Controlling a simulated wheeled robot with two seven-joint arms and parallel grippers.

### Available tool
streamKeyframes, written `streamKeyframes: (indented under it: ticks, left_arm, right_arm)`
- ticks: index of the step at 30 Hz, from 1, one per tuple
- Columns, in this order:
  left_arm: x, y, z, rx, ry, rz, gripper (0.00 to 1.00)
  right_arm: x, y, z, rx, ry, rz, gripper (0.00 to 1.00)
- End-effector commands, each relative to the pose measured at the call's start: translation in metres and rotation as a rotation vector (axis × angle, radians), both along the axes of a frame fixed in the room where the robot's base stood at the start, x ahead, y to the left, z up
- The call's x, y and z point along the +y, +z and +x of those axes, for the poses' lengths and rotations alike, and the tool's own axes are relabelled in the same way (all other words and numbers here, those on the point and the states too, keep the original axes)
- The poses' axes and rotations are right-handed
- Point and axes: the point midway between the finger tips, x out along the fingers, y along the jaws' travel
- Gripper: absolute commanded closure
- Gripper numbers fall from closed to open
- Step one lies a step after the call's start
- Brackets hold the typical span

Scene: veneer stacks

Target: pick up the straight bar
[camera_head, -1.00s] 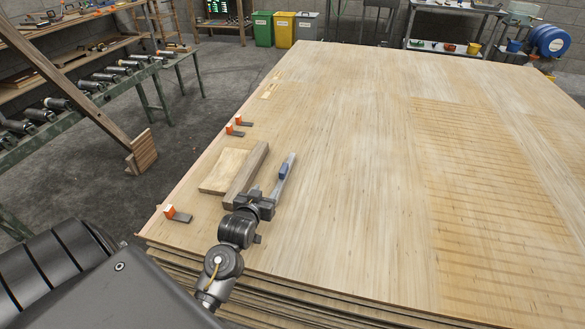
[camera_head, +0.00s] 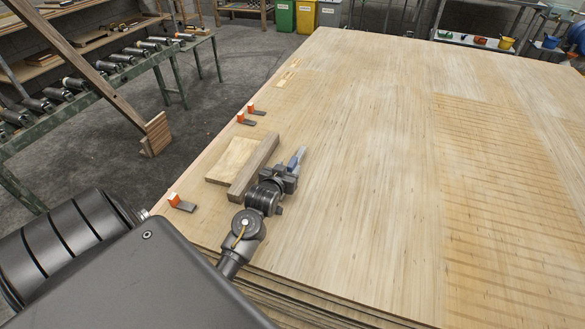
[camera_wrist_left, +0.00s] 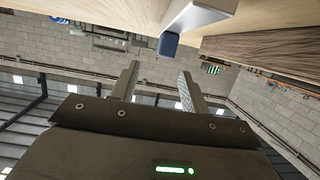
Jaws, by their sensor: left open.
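A straight dark wooden bar (camera_head: 254,167) lies on the veneer stack along the right side of a pale board. Just right of it is a slim silver bar (camera_head: 301,153) with a blue block (camera_head: 293,162). My left gripper (camera_head: 287,175) is low over the stack, beside the wooden bar and at the near end of the silver bar, partly covering it. In the left wrist view its open fingers (camera_wrist_left: 158,86) are empty, with the blue block (camera_wrist_left: 169,45) just beyond them and brown wood (camera_wrist_left: 265,48) to the right. My right gripper is out of view.
The pale board (camera_head: 231,160) lies against the wooden bar. Orange-tipped clamps (camera_head: 180,203) sit along the stack's left edge. The veneer stack (camera_head: 370,150) is clear to the right. A roller stand (camera_head: 120,85) is off to the left.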

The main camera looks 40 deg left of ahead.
Motion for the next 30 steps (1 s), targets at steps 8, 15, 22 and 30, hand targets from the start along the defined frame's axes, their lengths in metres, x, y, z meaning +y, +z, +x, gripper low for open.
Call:
streamKeyframes:
  ticks: [8,15,22,30]
  left_arm:
    - [0.012,-0.014,0.021,0.001,-0.001,-0.001,0.54]
    - [0.02,-0.022,0.042,0.001,-0.001,-0.001,0.54]
    - [0.02,-0.022,0.043,0.001,-0.001,-0.001,0.54]
    - [0.02,-0.023,0.043,0.001,-0.001,-0.001,0.9]
  right_arm:
    - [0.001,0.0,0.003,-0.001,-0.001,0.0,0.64]
    - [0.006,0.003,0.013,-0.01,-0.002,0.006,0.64]
    - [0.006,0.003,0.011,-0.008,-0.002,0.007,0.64]
    - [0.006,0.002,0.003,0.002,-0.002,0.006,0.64]
